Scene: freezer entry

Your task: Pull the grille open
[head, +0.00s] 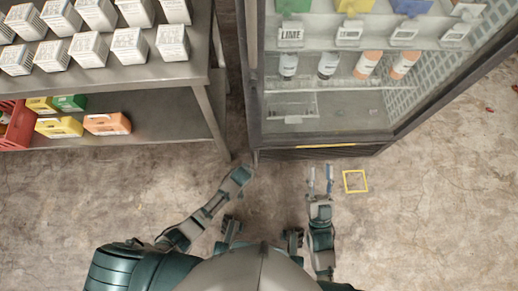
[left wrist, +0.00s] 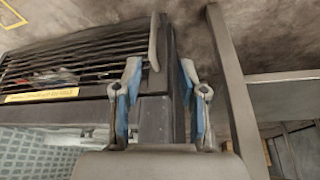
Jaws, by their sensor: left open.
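The grille (left wrist: 85,55) is a dark slatted panel low on the freezer. In the head view only its thin dark edge (head: 310,154) shows under the glass front. A pale upright handle (left wrist: 153,42) stands at the grille's right end in the left wrist view. My left gripper (left wrist: 160,70) is open, with its two blue-padded fingers pointing towards the handle. The handle lies in line with the gap between them; I cannot tell whether they touch it. My right gripper (head: 320,180) is open and empty above the floor, in front of the freezer.
A grey shelf (head: 160,75) with white boxes stands left of the freezer (head: 330,95); its leg (head: 212,122) is close to my left arm. A red crate (head: 15,128) is at far left. A yellow square (head: 355,181) marks the floor. Floor at right is clear.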

